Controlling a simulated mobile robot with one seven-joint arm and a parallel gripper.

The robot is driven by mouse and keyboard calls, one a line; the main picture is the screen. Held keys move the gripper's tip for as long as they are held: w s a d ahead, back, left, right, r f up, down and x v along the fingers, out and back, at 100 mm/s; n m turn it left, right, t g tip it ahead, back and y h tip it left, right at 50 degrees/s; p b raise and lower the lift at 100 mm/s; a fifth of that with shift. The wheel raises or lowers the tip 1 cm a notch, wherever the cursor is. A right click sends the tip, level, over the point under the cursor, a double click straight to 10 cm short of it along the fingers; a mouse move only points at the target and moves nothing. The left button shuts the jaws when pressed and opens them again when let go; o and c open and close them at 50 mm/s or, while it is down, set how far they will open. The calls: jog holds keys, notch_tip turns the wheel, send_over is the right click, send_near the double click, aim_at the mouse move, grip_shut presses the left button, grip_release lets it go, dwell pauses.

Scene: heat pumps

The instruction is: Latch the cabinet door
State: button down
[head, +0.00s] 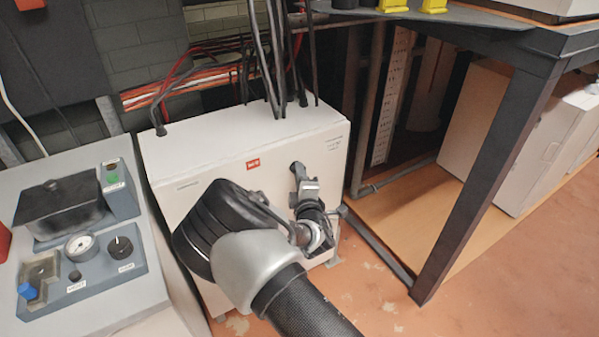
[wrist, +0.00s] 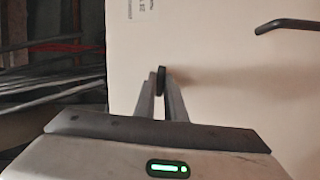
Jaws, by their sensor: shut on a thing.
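The cabinet (head: 215,165) is a white box with a red logo on its front, and it stands mid-left in the head view. Its front looks flush, though my arm covers much of it. My gripper (head: 299,178) is at the upper right of that front. In the wrist view, my gripper (wrist: 161,84) is shut on a small dark latch knob (wrist: 161,76) standing out from the pale cabinet face (wrist: 215,65). A black bar handle (wrist: 287,25) is on the same face at the upper right, apart from the fingers. The knob's exact angle is unclear.
Black hoses (head: 268,55) rise from the cabinet top. A grey control unit (head: 75,240) with a gauge stands close on the left. A dark metal table leg (head: 490,180) stands to the right. The reddish floor (head: 365,300) is clear in front.

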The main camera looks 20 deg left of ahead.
jog(key=m+g, duration=0.2)
jog(key=m, duration=0.2)
jog(key=m+g+y, duration=0.1)
jog(key=m+g, duration=0.1)
jog(key=m, duration=0.2)
jog(key=m+g+y+p, duration=0.1)
jog(key=m+g, duration=0.1)
jog(key=m, duration=0.1)
jog(key=shift+w+d+r+m+g, duration=0.25)
jog(key=shift+w+r+m+g, duration=0.05)
jog(key=shift+w+r+m, duration=0.1)
jog(key=shift+s+y, duration=0.1)
jog(key=shift+y, duration=0.2)
dwell(0.4)
jog(key=c, duration=1.8)
grip_release()
jog(key=p+v, duration=0.2)
jog(key=v, duration=1.5)
jog(key=shift+d+r+p, duration=0.15)
jog(key=shift+p, duration=0.2)
